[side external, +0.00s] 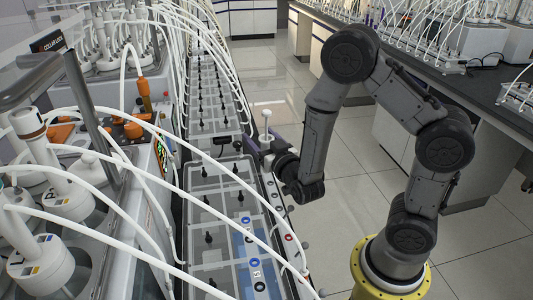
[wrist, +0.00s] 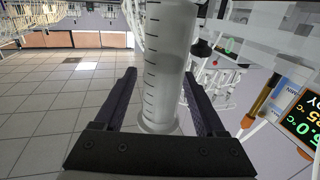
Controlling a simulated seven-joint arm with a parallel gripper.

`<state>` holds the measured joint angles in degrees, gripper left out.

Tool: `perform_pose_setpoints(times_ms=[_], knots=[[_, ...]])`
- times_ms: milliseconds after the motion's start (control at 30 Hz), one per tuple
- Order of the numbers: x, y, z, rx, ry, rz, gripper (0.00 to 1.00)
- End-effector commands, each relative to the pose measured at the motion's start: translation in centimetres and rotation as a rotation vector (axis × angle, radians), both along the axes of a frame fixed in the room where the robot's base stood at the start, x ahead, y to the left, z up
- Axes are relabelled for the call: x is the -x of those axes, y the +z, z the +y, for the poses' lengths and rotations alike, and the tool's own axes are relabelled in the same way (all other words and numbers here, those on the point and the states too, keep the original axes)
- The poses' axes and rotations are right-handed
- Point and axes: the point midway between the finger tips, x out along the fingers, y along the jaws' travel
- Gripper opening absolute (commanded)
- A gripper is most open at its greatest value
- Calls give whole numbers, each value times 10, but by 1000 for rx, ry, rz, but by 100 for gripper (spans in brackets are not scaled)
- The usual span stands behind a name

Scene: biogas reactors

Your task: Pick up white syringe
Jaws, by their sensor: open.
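The white syringe (wrist: 165,65) fills the middle of the wrist view, a pale barrel with dark graduation marks and a wide flange at its lower end. Its far end runs out of the top of the picture. My gripper (wrist: 158,75) is open, with one dark finger on each side of the barrel. A gap shows on the left; the right finger is very close to the barrel, and I cannot tell whether it touches. In the side view the syringe (side external: 266,122) stands upright with its white top showing. My gripper (side external: 268,155) is around its lower part, mostly hidden there.
A long row of clear-lidded tanks (side external: 215,180) with black fittings runs just left of my gripper. White tubes (side external: 110,105) arch over the left side. A reactor display (wrist: 304,115) is at the right of the wrist view. Open tiled floor (side external: 350,165) lies right of the tanks.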

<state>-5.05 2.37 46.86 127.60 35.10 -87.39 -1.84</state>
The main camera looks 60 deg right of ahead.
Motion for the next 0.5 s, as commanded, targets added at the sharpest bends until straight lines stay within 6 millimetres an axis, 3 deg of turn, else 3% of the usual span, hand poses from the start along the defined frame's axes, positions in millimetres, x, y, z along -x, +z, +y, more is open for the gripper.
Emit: perform_pose_setpoints(times_ms=[67, 400, 467, 500], knots=[[0, 0, 0, 0, 0, 0, 71], [0, 0, 0, 0, 0, 0, 10], [0, 0, 0, 0, 0, 0, 0], [0, 0, 0, 0, 0, 0, 0]])
